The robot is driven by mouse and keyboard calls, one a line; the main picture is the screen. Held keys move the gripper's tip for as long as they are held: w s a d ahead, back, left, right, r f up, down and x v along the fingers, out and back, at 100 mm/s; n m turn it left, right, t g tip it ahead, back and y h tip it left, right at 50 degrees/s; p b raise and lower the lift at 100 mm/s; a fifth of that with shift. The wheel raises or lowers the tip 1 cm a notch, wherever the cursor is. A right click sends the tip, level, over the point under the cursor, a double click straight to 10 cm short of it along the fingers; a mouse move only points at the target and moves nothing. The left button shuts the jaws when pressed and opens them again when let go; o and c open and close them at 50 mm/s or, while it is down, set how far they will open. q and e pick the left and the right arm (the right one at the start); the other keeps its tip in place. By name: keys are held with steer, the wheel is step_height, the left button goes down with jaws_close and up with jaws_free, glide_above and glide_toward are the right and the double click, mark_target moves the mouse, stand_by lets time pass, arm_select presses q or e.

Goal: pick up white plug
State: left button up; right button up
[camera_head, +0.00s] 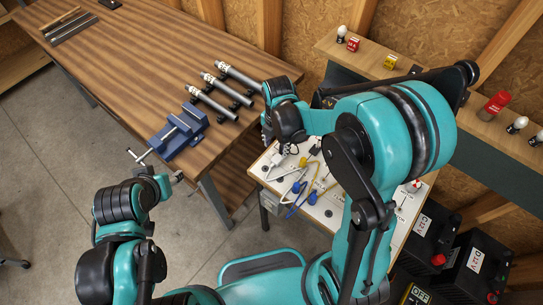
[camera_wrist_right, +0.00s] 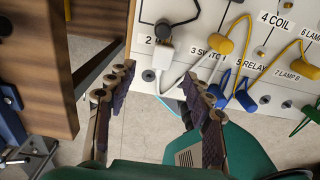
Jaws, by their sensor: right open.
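The white plug (camera_wrist_right: 162,54) sits at the near edge of the white labelled board (camera_wrist_right: 262,97), beside the label "2", with a white wire running from it. In the right wrist view my right gripper (camera_wrist_right: 159,78) is open and empty, its fingertips spread to either side just short of the plug. In the head view my right gripper (camera_head: 276,136) is over the far left corner of the board, partly hidden by my arm. My left gripper (camera_head: 160,176) is near the vise, away from the board; its jaws are too small to judge.
Blue plugs (camera_wrist_right: 245,97), a yellow plug (camera_wrist_right: 223,45) and a black plug (camera_wrist_right: 162,27) are close by on the board. A wooden bench (camera_head: 120,62) with a blue vise (camera_head: 178,130) and several grey cylinders (camera_head: 237,78) stands to the left. A shelf (camera_head: 470,122) is at the right.

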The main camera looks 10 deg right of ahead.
mark_target(277, 159)
steer(key=f+b, duration=0.1)
steer(key=f, duration=0.2)
steer(key=f+b, duration=0.1)
steer(key=f, duration=0.3)
steer(key=shift+s+f, duration=0.2)
steer(key=shift+f, duration=0.05)
steer(key=shift+r, duration=0.1)
jaws_close()
